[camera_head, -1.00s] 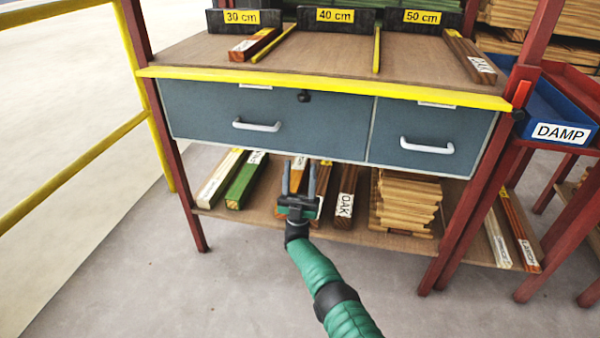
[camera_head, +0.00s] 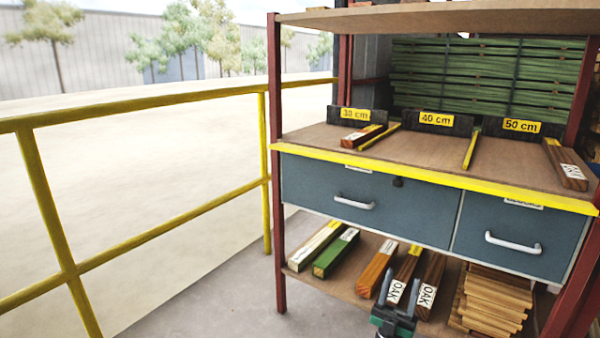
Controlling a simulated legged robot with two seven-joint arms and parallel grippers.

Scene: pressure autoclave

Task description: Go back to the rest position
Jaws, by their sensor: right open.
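My right gripper (camera_head: 399,302) shows at the bottom of the head view, its two dark fingers pointing up and apart. It is open, with nothing seen between the fingers. It stands in front of the bench's lower shelf (camera_head: 358,294), overlapping the wooden pieces labelled OAK in the picture; I cannot tell how far it is from them. Most of my right arm is below the picture. My left gripper is not in view.
The workbench has two closed drawers, a wide left one (camera_head: 325,193) and a right one (camera_head: 556,240). A yellow railing (camera_head: 150,98) runs along the left. Stacked slats (camera_head: 492,300) fill the lower right.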

